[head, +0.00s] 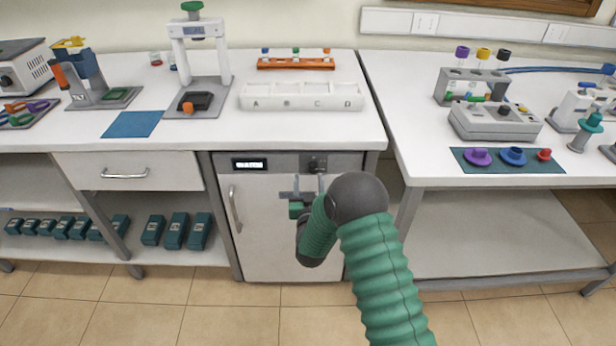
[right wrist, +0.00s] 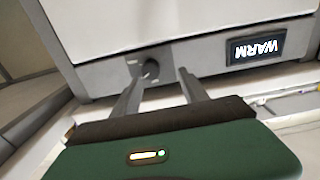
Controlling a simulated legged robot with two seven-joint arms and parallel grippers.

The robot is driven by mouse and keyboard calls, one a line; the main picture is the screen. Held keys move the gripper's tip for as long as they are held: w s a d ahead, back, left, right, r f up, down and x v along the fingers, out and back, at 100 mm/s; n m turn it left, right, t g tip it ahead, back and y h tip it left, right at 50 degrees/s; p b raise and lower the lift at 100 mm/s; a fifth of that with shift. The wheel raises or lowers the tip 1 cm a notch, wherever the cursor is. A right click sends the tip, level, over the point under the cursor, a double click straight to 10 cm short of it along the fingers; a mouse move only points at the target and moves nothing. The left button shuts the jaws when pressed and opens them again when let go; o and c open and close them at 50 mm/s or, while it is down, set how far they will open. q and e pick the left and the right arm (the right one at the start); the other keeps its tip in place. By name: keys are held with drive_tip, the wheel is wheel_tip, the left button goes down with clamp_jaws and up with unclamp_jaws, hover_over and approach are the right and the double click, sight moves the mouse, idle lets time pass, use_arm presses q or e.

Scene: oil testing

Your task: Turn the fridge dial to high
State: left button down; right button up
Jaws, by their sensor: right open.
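The fridge (head: 285,230) is a white-fronted unit under the left counter. Its dial (head: 317,164) is a small dark knob on the grey top panel, right of the lit display (head: 249,164). In the right wrist view the dial (right wrist: 151,69) appears just beyond and between the fingertips, and the display (right wrist: 257,48) reads "WARM" upside down. My right gripper (head: 306,187) is open in front of the fridge, just below the dial. Its two grey fingers (right wrist: 160,79) are spread with nothing held; whether they touch the dial cannot be told. My left gripper is not in view.
The fridge's vertical handle (head: 235,209) is left of my right gripper. A drawer (head: 130,171) and a shelf with several teal containers (head: 175,231) lie further left. The right table's leg (head: 404,225) stands right of the fridge. The counter above holds a white lettered rack (head: 300,98).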

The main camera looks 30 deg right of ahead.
sight(314, 171)
drive_tip(key=w+d, duration=0.1)
drive_tip(key=d, duration=0.1)
drive_tip(key=w+d+f, duration=0.1)
drive_tip(key=d, duration=0.1)
drive_tip(key=shift+w+d, duration=0.1)
drive_tip(key=shift+w, duration=0.25)
drive_tip(key=shift+w+d, duration=0.1)
drive_tip(key=shift+d, duration=0.15)
drive_tip(key=shift+a+r, duration=0.15)
drive_tip(key=shift+a, duration=0.3)
drive_tip(key=shift+a+r, duration=0.15)
drive_tip(key=shift+a, duration=0.3)
drive_tip(key=c, duration=0.5)
drive_tip(key=shift+c, duration=1.2)
drive_tip(key=shift+d, duration=0.4)
clamp_jaws()
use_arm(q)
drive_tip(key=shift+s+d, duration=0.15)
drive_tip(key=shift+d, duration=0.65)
